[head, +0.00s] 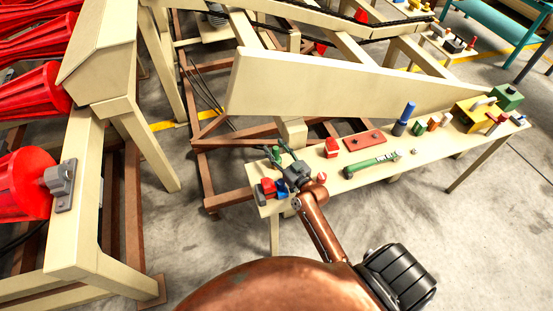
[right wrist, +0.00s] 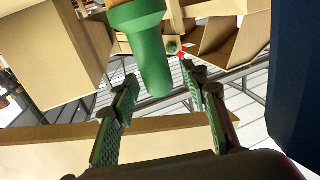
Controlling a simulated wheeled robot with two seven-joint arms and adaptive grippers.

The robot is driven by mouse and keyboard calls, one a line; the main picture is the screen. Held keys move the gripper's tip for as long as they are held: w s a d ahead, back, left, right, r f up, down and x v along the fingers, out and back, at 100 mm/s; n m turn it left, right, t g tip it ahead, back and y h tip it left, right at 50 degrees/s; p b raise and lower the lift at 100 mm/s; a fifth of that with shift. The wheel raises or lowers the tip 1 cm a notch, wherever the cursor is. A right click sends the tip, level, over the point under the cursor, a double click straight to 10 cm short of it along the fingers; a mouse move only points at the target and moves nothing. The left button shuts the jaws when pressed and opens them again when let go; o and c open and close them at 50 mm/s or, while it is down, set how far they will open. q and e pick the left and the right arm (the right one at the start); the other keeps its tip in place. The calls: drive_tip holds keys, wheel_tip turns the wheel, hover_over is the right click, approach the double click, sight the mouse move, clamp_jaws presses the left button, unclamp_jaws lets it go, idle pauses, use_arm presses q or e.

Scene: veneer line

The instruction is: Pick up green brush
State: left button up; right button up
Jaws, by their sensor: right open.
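In the right wrist view a green, round-bodied piece (right wrist: 150,50), likely the green brush, shows just ahead of my right gripper (right wrist: 158,82). It is thicker at the top of the picture and narrows downward, and its upper end is cut off. In the head view my right gripper (head: 277,153) is over the left end of the narrow bench (head: 445,140). Small green shapes there blend with its fingers, so I cannot tell the brush apart. A long green tool (head: 370,166) lies farther right. My left gripper is out of view.
Red (head: 268,187) and blue (head: 281,185) pieces crowd the bench's left end below the gripper. A red block (head: 332,147), a flat red plate (head: 364,140) and a blue-topped cylinder (head: 403,119) stand farther right. A large sloping cream panel (head: 300,85) rises behind the bench.

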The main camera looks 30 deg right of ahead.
clamp_jaws()
idle(0.5)
